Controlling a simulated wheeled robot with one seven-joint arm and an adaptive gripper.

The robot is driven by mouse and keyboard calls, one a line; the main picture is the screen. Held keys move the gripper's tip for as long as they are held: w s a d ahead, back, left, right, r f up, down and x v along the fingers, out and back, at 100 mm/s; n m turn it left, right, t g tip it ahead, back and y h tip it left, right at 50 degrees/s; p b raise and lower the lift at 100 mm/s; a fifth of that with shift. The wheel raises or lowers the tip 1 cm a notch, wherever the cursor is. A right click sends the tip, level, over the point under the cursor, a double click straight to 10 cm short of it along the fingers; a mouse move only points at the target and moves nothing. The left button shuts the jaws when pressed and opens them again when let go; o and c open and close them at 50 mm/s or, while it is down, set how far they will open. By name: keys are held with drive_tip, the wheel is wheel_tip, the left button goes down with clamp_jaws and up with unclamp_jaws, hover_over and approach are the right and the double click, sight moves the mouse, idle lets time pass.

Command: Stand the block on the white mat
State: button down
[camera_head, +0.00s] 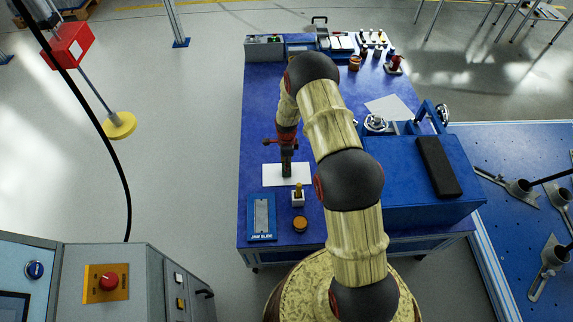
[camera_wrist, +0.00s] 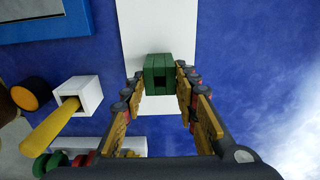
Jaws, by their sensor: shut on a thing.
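The white mat (camera_wrist: 155,25) lies behind the block there. In the head view the white mat (camera_head: 303,176) is on the blue table, and my gripper (camera_head: 286,163) points down over it. The block is hard to make out in the head view. I cannot tell whether it touches the mat.
A white holder (camera_head: 298,201) with a yellow handle and an orange-topped round piece (camera_head: 300,223) stand nearer than the mat. A blue-framed plate (camera_head: 262,217) lies to their left. A blue box-shaped machine (camera_head: 405,180) stands to the right.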

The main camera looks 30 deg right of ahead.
drive_tip(key=shift+f, duration=0.15)
drive_tip(key=c, duration=1.4)
unclamp_jaws()
